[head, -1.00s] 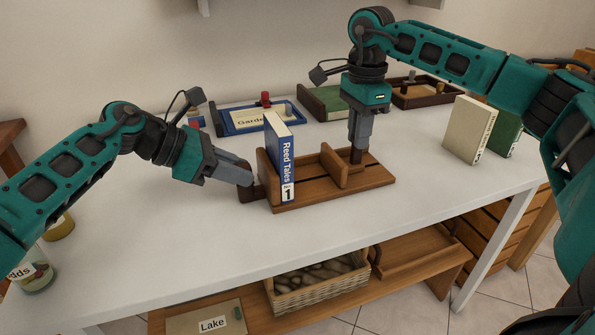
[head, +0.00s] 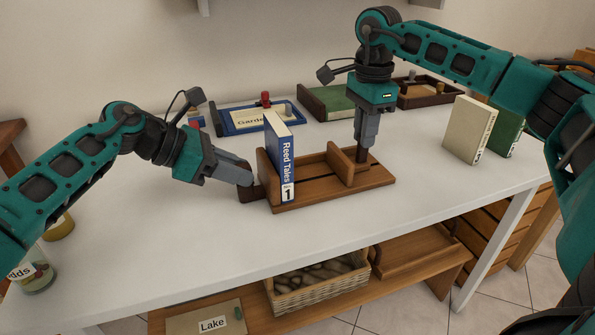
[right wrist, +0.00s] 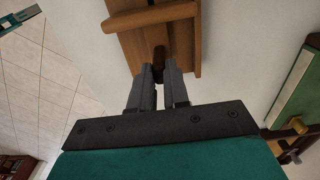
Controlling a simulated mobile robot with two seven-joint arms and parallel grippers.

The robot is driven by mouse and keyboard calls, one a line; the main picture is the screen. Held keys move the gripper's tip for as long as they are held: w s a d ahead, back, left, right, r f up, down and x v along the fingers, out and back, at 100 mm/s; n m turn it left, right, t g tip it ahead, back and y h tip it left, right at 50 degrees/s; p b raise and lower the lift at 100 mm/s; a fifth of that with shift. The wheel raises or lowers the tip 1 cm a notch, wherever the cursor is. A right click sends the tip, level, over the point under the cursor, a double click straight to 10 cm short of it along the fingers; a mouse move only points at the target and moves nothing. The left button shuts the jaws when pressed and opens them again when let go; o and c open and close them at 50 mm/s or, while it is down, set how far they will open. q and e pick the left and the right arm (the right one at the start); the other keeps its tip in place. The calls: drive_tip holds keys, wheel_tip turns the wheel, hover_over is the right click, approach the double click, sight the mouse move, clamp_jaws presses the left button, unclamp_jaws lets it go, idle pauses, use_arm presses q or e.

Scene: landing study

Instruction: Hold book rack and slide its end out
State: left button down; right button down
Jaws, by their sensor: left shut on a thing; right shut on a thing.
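The wooden book rack (head: 312,196) stands on the white table. A blue book, Reed Tales (head: 283,160), stands upright against its fixed left end (head: 262,172). The sliding end (head: 344,166) is upright partway along the slotted base, with a clear gap between it and the book. My left gripper (head: 246,182) is shut on the dark grip at the rack's left end. My right gripper (head: 362,152) points down and is shut on a dark knob just right of the sliding end; the knob (right wrist: 159,56) shows between the fingers in the right wrist view.
A cream book (head: 468,130) and a green book (head: 505,136) stand at the right. Behind the rack are a blue tray (head: 232,126), a green book in a holder (head: 325,101) and a dark tray (head: 428,98). The table front is clear.

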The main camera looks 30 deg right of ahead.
drive_tip(key=shift+s+d, duration=0.1)
drive_tip(key=shift+d, duration=0.3)
drive_tip(key=c, duration=1)
unclamp_jaws()
drive_tip(key=shift+a, duration=0.1)
drive_tip(key=shift+c, duration=0.2)
drive_tip(key=shift+r, duration=0.1)
wheel_tip(320, 180, up, 12)
